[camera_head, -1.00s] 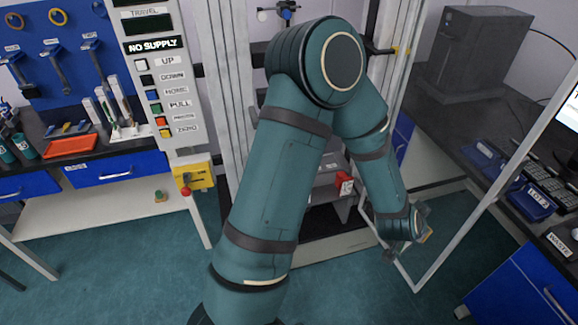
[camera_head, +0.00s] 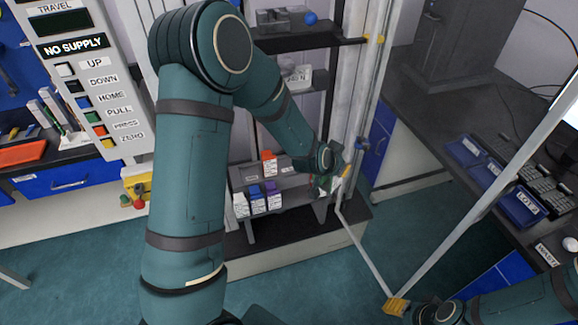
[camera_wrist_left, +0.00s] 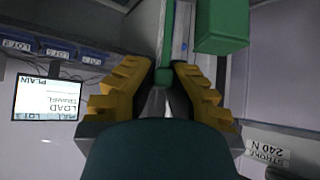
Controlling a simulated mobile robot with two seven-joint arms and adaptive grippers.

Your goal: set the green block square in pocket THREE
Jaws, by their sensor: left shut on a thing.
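My left gripper (camera_head: 343,172) is at the right end of the low shelf (camera_head: 290,197) inside the frame. In the left wrist view its yellow fingers (camera_wrist_left: 164,80) are closed around a narrow green bar. The green block (camera_wrist_left: 222,30) shows as a green box just right of that bar; I cannot tell whether the two join. In the head view a small green and white patch of the block (camera_head: 324,185) shows beside the gripper, mostly hidden by my wrist. No label for pocket THREE is readable.
Blue LOT trays (camera_head: 520,205) lie on the right bench.

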